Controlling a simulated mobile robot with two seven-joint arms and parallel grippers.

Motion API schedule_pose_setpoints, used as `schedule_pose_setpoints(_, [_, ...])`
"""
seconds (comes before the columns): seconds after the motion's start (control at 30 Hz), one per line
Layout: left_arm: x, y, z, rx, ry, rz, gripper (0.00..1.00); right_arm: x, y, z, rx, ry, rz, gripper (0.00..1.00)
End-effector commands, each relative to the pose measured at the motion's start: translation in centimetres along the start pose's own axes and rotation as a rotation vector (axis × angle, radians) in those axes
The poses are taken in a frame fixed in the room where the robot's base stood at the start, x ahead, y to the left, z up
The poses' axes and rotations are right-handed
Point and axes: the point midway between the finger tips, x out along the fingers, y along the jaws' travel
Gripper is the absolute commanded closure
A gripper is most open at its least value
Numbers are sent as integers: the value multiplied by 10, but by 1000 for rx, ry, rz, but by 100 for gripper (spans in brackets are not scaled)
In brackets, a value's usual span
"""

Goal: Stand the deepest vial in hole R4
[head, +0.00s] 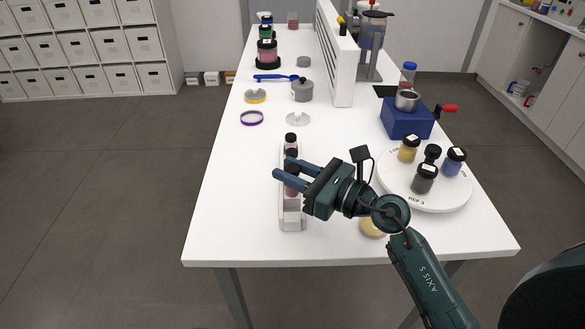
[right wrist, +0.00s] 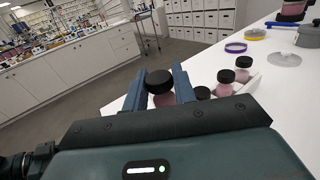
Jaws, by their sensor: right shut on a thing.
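A narrow pale rack (head: 291,222) stands on the white table with a row of black-capped vials of pink pigment, the farthest vial (head: 291,141) at its back end. My right gripper (head: 290,167) is over the rack, shut on a black-capped pink vial (right wrist: 162,100). In the right wrist view the gripper (right wrist: 158,76) has a finger on each side of this vial, which looks upright. Three other pink vials (right wrist: 225,79) stand beside it there, paler than the held one. The hole labels cannot be read, and whether the held vial's base is clear of the rack is hidden. My left gripper is out of view.
A white round turntable (head: 456,203) with several jars stands to the right, near a blue device (head: 401,121) with a red-handled crank. A yellow round thing (head: 371,229) is partly behind my arm. A purple ring (head: 251,118) lies farther back. The table left of the rack is clear.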

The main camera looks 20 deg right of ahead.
Motion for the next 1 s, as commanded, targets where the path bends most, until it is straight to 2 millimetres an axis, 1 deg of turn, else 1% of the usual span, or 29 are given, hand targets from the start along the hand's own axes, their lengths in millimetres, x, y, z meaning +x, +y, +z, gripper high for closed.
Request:
schedule_pose_setpoints(0.03, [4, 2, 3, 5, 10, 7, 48, 0, 0, -10, 0, 1, 0, 95])
schedule_pose_setpoints(0.2, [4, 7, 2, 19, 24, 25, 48, 0, 0, -18, 0, 1, 0, 95])
schedule_pose_setpoints(0.37, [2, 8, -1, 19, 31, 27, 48, 0, 0, -19, 0, 0, 0, 95])
schedule_pose_setpoints(1.0, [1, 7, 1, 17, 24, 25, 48, 0, 0, -18, -1, 0, -1, 95])
